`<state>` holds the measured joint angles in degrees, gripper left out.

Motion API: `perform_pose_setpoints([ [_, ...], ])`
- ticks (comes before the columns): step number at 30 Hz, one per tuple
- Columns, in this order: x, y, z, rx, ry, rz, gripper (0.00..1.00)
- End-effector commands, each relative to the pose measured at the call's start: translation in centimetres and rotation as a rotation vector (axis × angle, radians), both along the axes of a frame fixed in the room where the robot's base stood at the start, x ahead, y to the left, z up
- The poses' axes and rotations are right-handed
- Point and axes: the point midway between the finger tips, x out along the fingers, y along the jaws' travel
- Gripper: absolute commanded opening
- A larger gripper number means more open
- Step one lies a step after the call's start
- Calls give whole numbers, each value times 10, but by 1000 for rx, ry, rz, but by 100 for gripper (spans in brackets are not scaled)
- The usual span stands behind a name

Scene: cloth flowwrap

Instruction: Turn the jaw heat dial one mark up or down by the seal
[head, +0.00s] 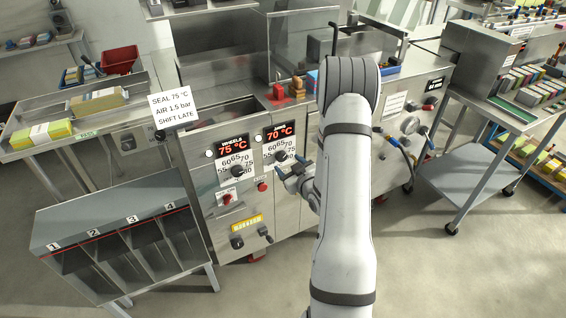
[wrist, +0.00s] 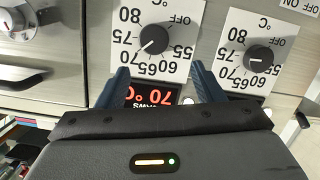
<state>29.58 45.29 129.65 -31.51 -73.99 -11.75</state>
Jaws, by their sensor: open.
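The jaw heat dial (wrist: 154,39) is a dark round knob on a white scale plate, upside down in the wrist view. Its white pointer line points toward the 70 mark. The jaws display (wrist: 150,95) beside it reads 70 °C. In the head view the jaw dial (head: 281,156) sits under the right display (head: 279,132). My gripper (wrist: 160,74) is open and empty, its two blue-grey fingers apart at the jaws display, short of the knob. In the head view my gripper (head: 291,174) is just below and right of the dial. The sign (head: 174,108) reads SEAL 75 °C, AIR 1.5 bar, SHIFT LATE.
A similar dial (wrist: 258,59) stands close by, its pointer near 75; its display (head: 233,145) reads 75 °C. A red button (head: 262,187) and a red-knobbed switch (head: 227,199) are below the dials. A grey numbered bin rack (head: 120,235) stands at left.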

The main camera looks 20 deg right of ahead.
Motion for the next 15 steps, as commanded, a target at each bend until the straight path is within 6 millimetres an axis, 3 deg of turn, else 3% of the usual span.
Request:
perform_pose_setpoints([
  [1,-5,-4,-14,17,-36,1,61],
  [3,-11,-8,-22,33,-95,5,61],
  [9,-21,-13,-30,59,-191,8,61],
  [15,-1,-12,-29,61,-206,11,61],
])
